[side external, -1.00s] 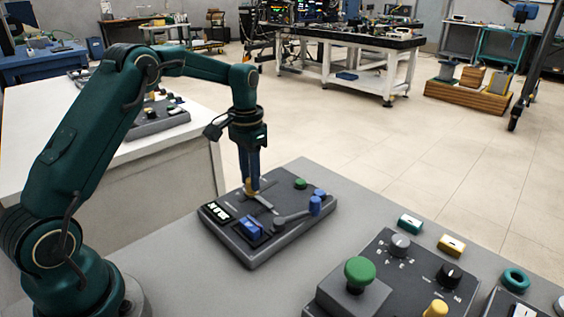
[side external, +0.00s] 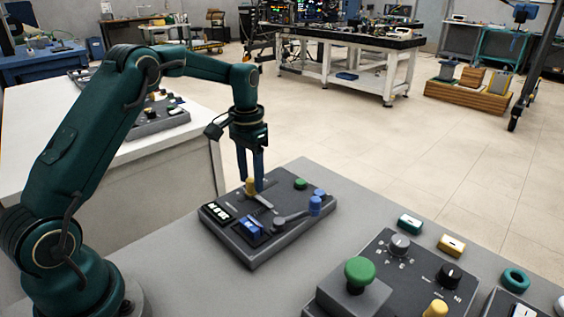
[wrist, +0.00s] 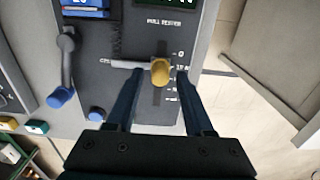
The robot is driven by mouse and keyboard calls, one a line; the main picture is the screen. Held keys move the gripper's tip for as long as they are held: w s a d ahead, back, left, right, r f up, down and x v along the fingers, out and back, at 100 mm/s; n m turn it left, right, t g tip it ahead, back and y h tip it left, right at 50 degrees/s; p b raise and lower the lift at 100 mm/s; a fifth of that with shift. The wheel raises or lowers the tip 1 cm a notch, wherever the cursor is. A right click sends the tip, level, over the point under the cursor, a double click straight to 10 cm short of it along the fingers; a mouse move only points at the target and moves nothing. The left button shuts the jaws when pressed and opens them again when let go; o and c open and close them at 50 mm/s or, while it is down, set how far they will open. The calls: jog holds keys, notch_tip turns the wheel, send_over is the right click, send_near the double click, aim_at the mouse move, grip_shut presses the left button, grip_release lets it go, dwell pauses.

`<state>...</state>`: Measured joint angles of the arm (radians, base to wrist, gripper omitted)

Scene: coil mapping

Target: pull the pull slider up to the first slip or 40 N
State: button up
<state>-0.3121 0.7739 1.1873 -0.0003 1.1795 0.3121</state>
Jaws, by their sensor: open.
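The pull slider has a yellow knob (side external: 250,187) on the dark panel (side external: 262,258) on the grey bench. My gripper (side external: 251,183) is over the panel, pointing down. In the wrist view my gripper (wrist: 160,72) is open, with one finger on each side of the knob and a gap on both sides. The panel's digit display is cut off at the top of the wrist view.
A blue-ended lever (side external: 315,205), a blue block (side external: 251,227) and a green button (side external: 300,184) are on the same panel. Another panel with a large green knob (side external: 360,273) stands at the front right. Bare bench lies between them.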

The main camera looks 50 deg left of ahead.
aim_at(252, 179)
jog(key=shift+r, duration=3.5)
jog(key=shift+d, duration=0.1)
jog(key=s+d+r+m+t, duration=0.1)
jog(key=s+d+r+t, duration=0.1)
jog(key=s+d+r, duration=0.3)
jog(key=s+d+r+t, duration=0.1)
jog(key=s+d+r, duration=0.15)
jog(key=r, duration=0.35)
jog(key=s+d+f+t, duration=0.1)
jog(key=s+f, duration=0.3)
jog(key=s, duration=0.2)
jog(key=s+d+f+n+t, duration=0.1)
jog(key=s+d+f, duration=0.1)
jog(key=s, duration=0.4)
jog(key=shift+s+d+f+t, duration=0.25)
jog(key=shift+d+f+t, duration=0.05)
jog(key=shift+f, duration=0.6)
jog(key=shift+c, duration=0.3)
